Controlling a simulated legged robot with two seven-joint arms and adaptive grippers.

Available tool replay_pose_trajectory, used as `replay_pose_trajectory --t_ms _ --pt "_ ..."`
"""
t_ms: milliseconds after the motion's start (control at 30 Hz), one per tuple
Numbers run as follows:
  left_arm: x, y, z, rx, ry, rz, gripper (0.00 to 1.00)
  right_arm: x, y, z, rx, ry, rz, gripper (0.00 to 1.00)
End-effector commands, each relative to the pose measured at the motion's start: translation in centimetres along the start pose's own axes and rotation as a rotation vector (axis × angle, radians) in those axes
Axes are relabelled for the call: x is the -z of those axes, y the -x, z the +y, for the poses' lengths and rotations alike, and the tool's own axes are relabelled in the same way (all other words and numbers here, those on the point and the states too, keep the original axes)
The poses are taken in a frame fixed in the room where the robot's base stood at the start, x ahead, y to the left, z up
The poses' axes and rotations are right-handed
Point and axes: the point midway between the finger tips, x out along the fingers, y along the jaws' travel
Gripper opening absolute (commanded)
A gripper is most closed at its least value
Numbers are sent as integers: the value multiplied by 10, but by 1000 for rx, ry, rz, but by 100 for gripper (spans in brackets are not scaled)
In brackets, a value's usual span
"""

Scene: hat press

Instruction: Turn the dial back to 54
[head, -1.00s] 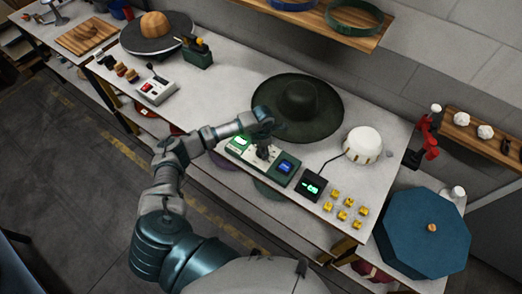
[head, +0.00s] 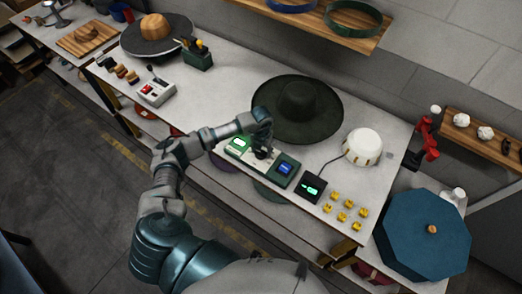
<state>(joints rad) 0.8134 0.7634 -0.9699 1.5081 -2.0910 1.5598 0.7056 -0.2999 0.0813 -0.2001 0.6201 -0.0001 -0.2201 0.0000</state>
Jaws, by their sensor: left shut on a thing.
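A green control box (head: 279,181) with a pale top plate lies near the front edge of the white bench. It has a lit green display (head: 239,143) at its left end and a blue display (head: 285,169) at its right end. My left gripper (head: 262,151) points down over the middle of the box, between the displays, and is shut on the dark dial there. The gripper hides most of the dial. The digits on the displays are too small to read. My right gripper is not in view.
A black hat (head: 298,108) lies just behind the box. A small black box (head: 312,188) with a green display is right of it, joined by a cable to a white dome (head: 362,147). Several yellow pieces (head: 343,204) lie at the right front.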

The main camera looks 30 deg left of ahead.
Motion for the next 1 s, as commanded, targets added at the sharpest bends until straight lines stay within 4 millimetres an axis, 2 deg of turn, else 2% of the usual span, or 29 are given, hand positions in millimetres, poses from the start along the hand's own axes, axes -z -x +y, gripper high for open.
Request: replay_pose_trajectory --t_ms 33,700,733,800,833,1000 --pt "-6 6 -1 7 19 -19 21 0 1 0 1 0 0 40" --pt "-6 6 3 6 81 -20 21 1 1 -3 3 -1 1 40" --pt "-6 6 3 6 81 -20 61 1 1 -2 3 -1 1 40" --pt "-6 5 3 5 81 -18 79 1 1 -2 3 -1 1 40" --pt "-5 5 3 5 80 -17 81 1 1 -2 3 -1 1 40" --pt "-3 3 3 3 79 -10 81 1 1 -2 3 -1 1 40"
